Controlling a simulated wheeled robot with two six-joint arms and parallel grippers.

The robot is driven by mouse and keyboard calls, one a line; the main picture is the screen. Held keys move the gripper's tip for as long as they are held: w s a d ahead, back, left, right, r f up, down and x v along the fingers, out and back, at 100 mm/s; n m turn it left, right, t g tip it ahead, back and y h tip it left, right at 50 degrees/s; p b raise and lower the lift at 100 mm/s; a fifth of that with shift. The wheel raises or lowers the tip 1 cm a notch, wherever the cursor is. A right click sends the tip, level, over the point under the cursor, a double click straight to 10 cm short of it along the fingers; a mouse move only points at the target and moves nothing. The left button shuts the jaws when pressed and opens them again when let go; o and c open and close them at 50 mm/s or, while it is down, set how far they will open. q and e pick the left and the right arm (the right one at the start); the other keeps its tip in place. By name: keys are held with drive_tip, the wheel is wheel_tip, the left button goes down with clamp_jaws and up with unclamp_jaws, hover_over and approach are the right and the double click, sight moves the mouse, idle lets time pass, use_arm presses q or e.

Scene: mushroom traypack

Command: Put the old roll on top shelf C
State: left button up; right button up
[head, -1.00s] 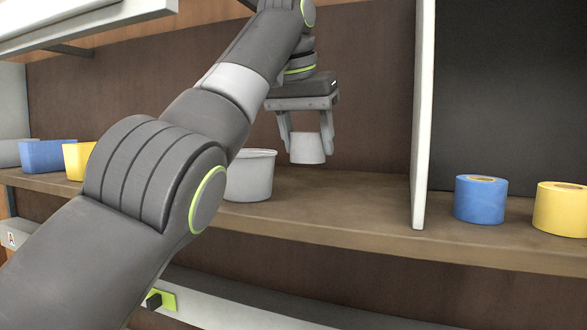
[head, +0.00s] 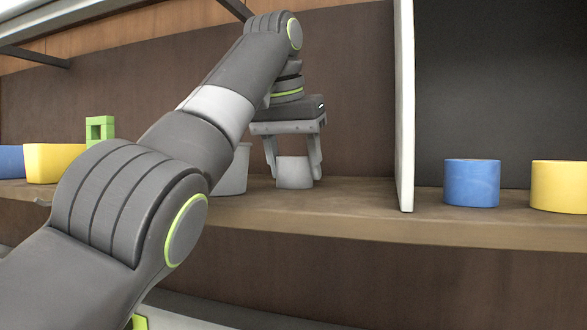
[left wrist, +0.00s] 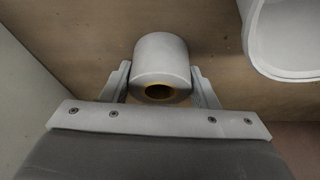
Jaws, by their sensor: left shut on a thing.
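The roll is a pale grey cylinder (head: 294,172) low over the wooden shelf (head: 340,215), to the left of the white upright divider. My left gripper (head: 294,178) points down with a finger on each side of the roll and is shut on it. In the left wrist view the roll (left wrist: 161,62) sits between the fingers (left wrist: 160,85), its brown core hole facing the camera. I cannot tell whether its underside touches the shelf. My right gripper is not in view.
A grey tub (head: 234,172) stands left of the roll, partly behind my arm; it also shows in the left wrist view (left wrist: 285,40). A white divider (head: 405,110) stands to the right. Beyond it are a blue roll (head: 471,183) and a yellow roll (head: 562,186). Yellow (head: 52,162) and blue (head: 10,161) bins stand far left.

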use_arm(q)
drive_tip(key=shift+s, duration=0.3)
drive_tip(key=o, duration=0.8)
drive_tip(key=shift+a, duration=0.15)
drive_tip(key=o, duration=0.3)
drive_tip(key=shift+w, duration=0.1)
drive_tip(key=shift+f, duration=0.1)
drive_tip(key=shift+r, duration=0.35)
drive_tip(key=p+v, duration=0.6)
drive_tip(key=v, duration=0.5)
drive_tip(key=shift+s+r, duration=0.25)
drive_tip(key=shift+r, duration=0.05)
